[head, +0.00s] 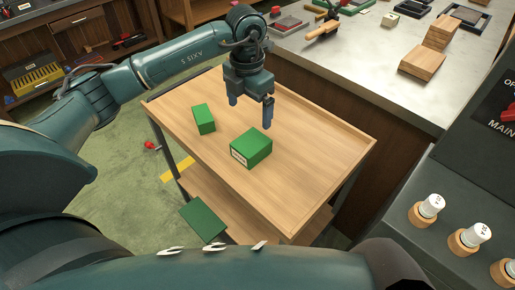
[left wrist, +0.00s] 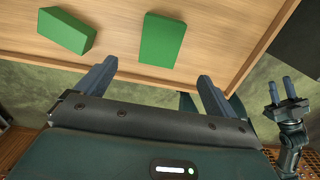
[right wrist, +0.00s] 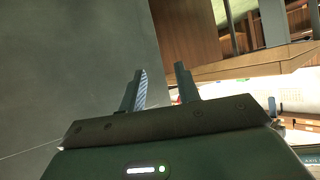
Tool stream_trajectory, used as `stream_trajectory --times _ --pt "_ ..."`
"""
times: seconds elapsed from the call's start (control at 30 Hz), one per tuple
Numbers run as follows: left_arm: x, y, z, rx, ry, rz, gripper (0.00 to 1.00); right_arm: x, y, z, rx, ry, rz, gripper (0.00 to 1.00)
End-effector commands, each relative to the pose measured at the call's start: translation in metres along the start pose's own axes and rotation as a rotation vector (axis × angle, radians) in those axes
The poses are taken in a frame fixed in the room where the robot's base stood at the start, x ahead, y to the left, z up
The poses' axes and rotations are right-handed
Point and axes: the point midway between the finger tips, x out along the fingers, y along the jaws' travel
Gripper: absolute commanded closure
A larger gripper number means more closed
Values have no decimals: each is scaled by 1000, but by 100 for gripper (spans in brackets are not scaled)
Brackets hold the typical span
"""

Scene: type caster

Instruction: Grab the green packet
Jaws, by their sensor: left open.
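Two green packets lie on the top of a wooden cart (head: 310,142). The larger green packet (head: 250,148) has a white label on its near side; the smaller green packet (head: 204,118) is to its left. Two green packets show in the left wrist view, one at the left (left wrist: 66,32) and one in the middle (left wrist: 162,40). My left gripper (head: 250,113) is open and empty, pointing down above the cart, just beyond the larger packet. My right gripper (right wrist: 160,70) is open and empty, away from the packets; it also shows in the left wrist view (left wrist: 280,88).
A flat green piece (head: 203,220) lies on the cart's lower shelf. The cart has a raised rim. A grey-topped counter (head: 365,62) with wooden blocks (head: 422,63) stands to the right. A dark panel with white-topped knobs (head: 470,238) is at the right front.

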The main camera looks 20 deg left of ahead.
Motion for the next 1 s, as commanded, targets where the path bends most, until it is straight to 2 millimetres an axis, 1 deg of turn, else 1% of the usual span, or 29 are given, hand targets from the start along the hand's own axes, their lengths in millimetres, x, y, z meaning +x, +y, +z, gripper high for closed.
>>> stream_trajectory --times 0.07,0.23,0.4,0.53,0.67,0.8,0.9,1.0 --pt "6 2 -1 -4 6 8 6 -1 -1 -1 1 0 -2 67" --pt "37 2 -2 -4 9 6 6 -3 -2 -2 3 -6 -1 67" --pt "66 1 -1 -4 6 5 6 -4 -3 5 13 -26 1 67" --pt "77 1 0 -2 4 4 6 -4 -3 9 16 -35 3 67" --pt "86 0 0 -1 6 5 6 -6 -2 6 16 -35 5 67" --pt "106 -3 2 -3 6 3 6 -9 0 2 16 -39 11 67" --pt "121 -2 2 -3 5 4 6 -8 2 5 17 -46 15 67" --pt "129 -2 2 -2 3 4 6 -7 4 7 17 -52 19 67"
